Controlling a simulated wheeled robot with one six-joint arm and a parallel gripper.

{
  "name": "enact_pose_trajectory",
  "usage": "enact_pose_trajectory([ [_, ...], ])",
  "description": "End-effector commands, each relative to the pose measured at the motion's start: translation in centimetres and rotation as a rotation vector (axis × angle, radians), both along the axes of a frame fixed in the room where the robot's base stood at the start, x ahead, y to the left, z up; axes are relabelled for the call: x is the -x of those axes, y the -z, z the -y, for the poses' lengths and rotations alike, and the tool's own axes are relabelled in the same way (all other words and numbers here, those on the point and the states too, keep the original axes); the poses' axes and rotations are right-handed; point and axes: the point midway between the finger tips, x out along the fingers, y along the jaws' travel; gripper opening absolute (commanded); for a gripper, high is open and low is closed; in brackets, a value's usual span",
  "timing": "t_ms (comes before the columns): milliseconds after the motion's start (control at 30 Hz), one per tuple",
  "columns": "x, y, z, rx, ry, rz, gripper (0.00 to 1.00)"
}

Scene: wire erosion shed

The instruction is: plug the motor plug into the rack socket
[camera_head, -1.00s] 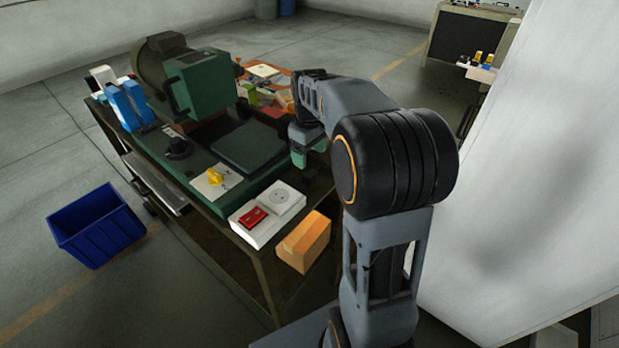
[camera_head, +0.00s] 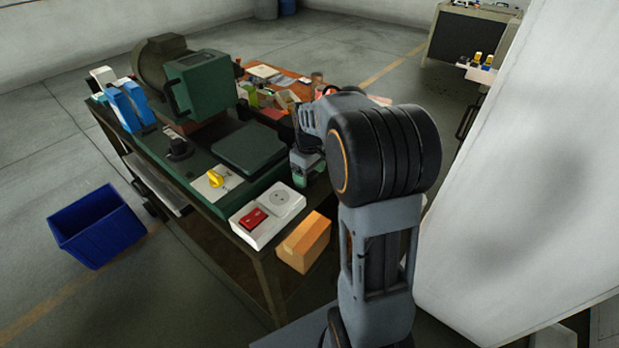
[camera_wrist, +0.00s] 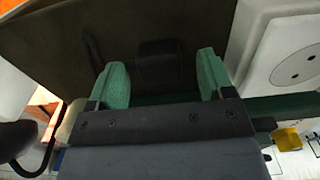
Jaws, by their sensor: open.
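A round two-hole socket (camera_head: 283,200) is set in a white box at the table's front corner, beside a red switch. It also shows at the right edge of the wrist view (camera_wrist: 292,66). My gripper (camera_head: 307,168) is at the table's right side, just behind the socket box. In the wrist view my gripper (camera_wrist: 161,64) has its green fingers apart. A dark, blunt body, which looks like the motor plug (camera_wrist: 160,60), shows between the fingers, with gaps on both sides. A dark cable-like curve is to its left. The plug is hidden in the head view.
A green machine with a motor (camera_head: 195,78) stands at the table's back. A yellow knob (camera_head: 216,178) is on a panel left of the socket box. A cardboard box (camera_head: 304,243) is at the front edge. A blue bin (camera_head: 97,226) is on the floor at left.

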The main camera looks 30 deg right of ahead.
Motion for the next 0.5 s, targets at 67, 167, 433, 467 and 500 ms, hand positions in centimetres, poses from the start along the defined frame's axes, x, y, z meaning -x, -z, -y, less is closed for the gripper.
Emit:
enact_pose_trajectory([
  [67, 0.01, 0.67, -0.01, 0.000, 0.000, 0.000, 0.74],
  [167, 0.00, 1.12, 0.00, 0.000, 0.000, 0.000, 0.74],
  [433, -0.01, 1.21, 0.00, 0.000, 0.000, 0.001, 0.74],
  [467, -0.01, 1.21, 0.00, 0.000, 0.000, 0.001, 0.74],
  [500, -0.01, 1.20, 0.00, 0.000, 0.000, 0.001, 0.74],
])
